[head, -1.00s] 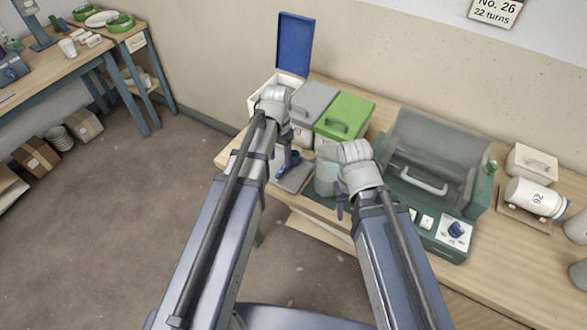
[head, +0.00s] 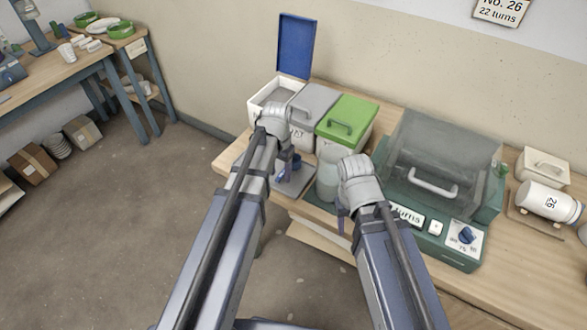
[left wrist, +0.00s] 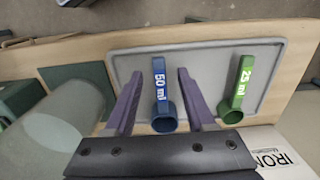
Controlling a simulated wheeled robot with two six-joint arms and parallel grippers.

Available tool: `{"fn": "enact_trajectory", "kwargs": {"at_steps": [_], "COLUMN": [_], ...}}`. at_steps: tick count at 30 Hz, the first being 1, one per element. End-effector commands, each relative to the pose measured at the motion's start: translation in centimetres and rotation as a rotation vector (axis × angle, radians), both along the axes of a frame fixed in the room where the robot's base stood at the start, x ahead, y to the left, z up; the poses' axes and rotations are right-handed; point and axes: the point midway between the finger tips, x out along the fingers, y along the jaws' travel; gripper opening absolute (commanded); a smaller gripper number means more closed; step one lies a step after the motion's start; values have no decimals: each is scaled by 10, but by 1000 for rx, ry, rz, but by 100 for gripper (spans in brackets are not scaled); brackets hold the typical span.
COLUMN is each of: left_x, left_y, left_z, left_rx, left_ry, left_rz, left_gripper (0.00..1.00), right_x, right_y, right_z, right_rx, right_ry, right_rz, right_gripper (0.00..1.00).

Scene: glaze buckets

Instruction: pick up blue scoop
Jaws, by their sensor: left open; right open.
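The blue scoop (left wrist: 161,95), marked 50 ml, lies on a grey tray (left wrist: 213,53) in the left wrist view. Its handle points away and its cup is nearest my wrist. My left gripper (left wrist: 160,74) is open, with one purple finger on each side of the blue scoop and a gap on both sides. A green scoop (left wrist: 240,85), marked 25 ml, lies to the right, outside the fingers. In the head view my left gripper (head: 290,165) is over the tray (head: 298,183), largely hiding the scoops. My right gripper (head: 342,218) is open and empty beside the jar.
A bucket with its blue lid raised (head: 295,45), a grey-lidded bucket (head: 317,98) and a green-lidded bucket (head: 352,112) stand behind the tray. A translucent jar (head: 327,180) stands right of it, then a green machine (head: 450,252) with a clear cover.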

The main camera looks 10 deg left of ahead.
Motion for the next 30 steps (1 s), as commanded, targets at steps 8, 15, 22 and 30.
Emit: {"fn": "enact_trajectory", "kwargs": {"at_steps": [8, 15, 22, 30], "left_x": [0, 0, 0, 0], "left_y": [0, 0, 0, 0], "left_z": [-24, -22, -22, -22], "left_rx": [0, 0, 0, 0], "left_ry": [0, 0, 0, 0], "left_rz": [0, 0, 0, 0], "left_gripper": [55, 47, 21, 0], "right_x": [0, 0, 0, 0], "right_y": [0, 0, 0, 0], "right_z": [-24, -22, -22, -23], "right_rx": [0, 0, 0, 0], "right_ry": [0, 0, 0, 0], "right_rz": [0, 0, 0, 0], "right_gripper": [50, 50, 50, 50]}}
